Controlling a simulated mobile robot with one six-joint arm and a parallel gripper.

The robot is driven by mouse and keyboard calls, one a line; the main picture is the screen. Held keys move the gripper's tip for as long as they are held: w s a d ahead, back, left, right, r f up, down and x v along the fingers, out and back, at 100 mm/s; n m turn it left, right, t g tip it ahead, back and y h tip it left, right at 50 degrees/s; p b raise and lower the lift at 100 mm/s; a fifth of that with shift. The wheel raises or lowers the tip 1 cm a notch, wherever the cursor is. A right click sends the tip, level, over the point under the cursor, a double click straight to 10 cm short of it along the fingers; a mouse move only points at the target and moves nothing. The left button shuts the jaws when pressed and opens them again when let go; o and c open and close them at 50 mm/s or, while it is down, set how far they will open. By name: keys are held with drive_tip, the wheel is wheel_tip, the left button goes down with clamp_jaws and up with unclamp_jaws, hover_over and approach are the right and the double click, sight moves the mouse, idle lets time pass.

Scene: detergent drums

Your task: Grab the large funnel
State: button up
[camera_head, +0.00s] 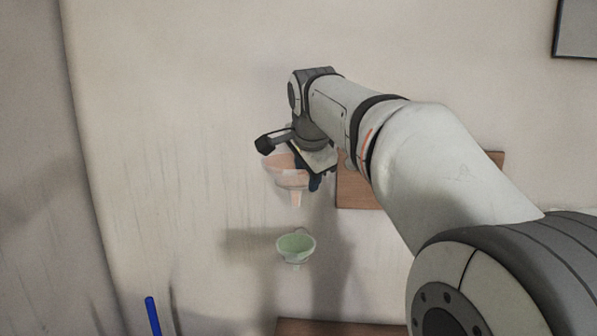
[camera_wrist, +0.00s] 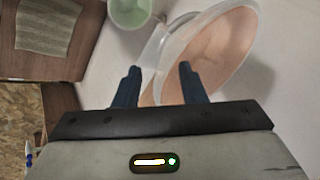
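The large funnel is pale orange and translucent. In the head view the large funnel (camera_head: 292,182) is up against the wall, its upper right part hidden behind my gripper (camera_head: 314,182). In the wrist view the large funnel (camera_wrist: 222,50) fills the upper right, with its wide rim facing sideways. My gripper (camera_wrist: 158,68) has its two dark blue fingers apart, with the funnel's near edge showing between and beyond them. The right finger overlaps the funnel in the picture. I cannot tell whether either finger touches it.
A smaller green funnel (camera_head: 296,247) is on the wall below; it also shows in the wrist view (camera_wrist: 130,12). A wooden board (camera_head: 356,192) is on the wall to the right, and another wooden surface (camera_head: 330,328) is at the bottom. A blue stick (camera_head: 152,315) stands lower left.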

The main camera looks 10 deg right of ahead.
drive_tip(key=shift+a, duration=0.1)
drive_tip(key=shift+c, duration=0.4)
drive_tip(key=shift+f, duration=0.1)
clamp_jaws()
